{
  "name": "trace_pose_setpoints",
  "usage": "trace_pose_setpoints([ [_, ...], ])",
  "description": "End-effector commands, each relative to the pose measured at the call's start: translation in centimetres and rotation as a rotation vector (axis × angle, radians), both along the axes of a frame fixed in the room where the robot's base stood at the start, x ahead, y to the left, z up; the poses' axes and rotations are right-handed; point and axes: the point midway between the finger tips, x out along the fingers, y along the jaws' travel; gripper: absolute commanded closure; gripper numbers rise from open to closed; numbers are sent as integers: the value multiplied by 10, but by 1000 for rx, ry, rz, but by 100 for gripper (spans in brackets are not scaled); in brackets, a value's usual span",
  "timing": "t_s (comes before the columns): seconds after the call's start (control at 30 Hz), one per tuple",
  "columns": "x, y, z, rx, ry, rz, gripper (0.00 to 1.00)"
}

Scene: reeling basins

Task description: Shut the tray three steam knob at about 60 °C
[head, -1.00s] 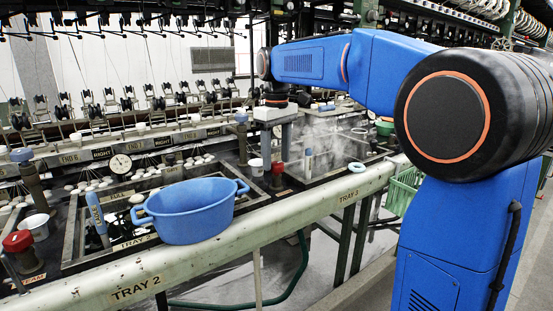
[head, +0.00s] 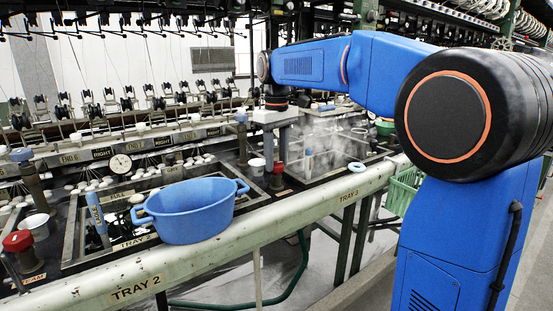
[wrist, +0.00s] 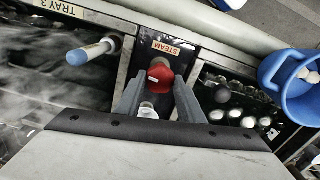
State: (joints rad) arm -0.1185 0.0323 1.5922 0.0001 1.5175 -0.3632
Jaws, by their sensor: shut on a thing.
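The red steam knob (wrist: 160,74) sits on a dark panel by a STEAM label (wrist: 166,47) in the wrist view, between the two grey fingers of my gripper (wrist: 158,82). My gripper is shut on it. In the head view the knob (head: 279,168) shows just below my gripper (head: 276,150), at the left end of tray three (head: 318,178). Pale steam (head: 322,138) hangs over tray three. I cannot see a dial for tray three or read its temperature.
A blue-ended handle (wrist: 90,51) stands beside the knob in the wrist view. A blue tub (head: 190,212) rests on tray two's front edge. A white cup (head: 256,167) is close left of my gripper.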

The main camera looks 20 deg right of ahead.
Motion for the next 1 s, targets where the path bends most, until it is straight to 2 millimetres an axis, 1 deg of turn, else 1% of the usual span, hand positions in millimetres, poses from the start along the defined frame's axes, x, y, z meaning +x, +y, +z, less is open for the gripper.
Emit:
trace_pose_setpoints([
  [0.17, 0, 0, 0, 0, -1, -107, 88],
  [0.7, 0, 0, 1, 0, -2, -548, 88],
  [1.0, 0, 0, 1, 0, -2, -696, 88],
])
